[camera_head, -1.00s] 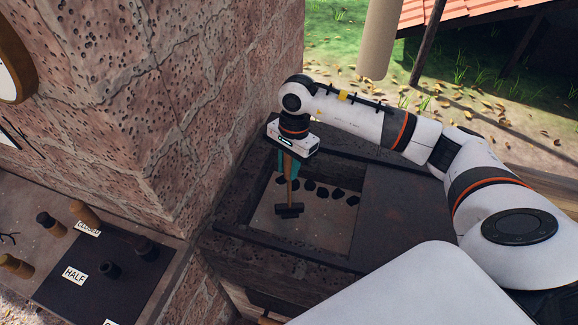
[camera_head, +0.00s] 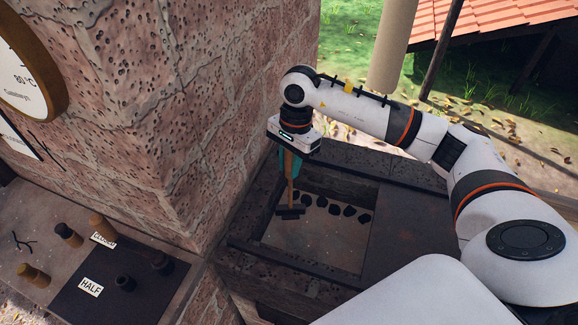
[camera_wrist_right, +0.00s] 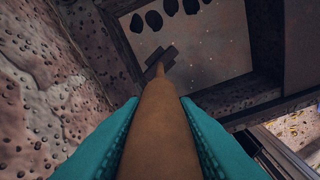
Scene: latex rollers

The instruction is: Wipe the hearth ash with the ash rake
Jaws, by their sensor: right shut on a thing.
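The ash rake (camera_head: 288,189) has a wooden handle and a dark flat head (camera_head: 290,212). My right gripper (camera_head: 287,157) is shut on the handle, with its teal fingers on either side of it; this also shows in the right wrist view (camera_wrist_right: 160,120). The rake points down into the square hearth recess, its head over the pale ash floor (camera_head: 310,240). I cannot tell whether the head touches the floor. Several black lumps (camera_head: 335,208) lie in a row along the recess's far side. My left gripper is not in view.
A pitted stone wall (camera_head: 150,110) stands close to the left of the recess. A dark rim (camera_head: 290,262) borders the recess, and a dark slab (camera_head: 405,230) lies to its right. A board with labels and wooden pegs (camera_head: 125,300) is at lower left.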

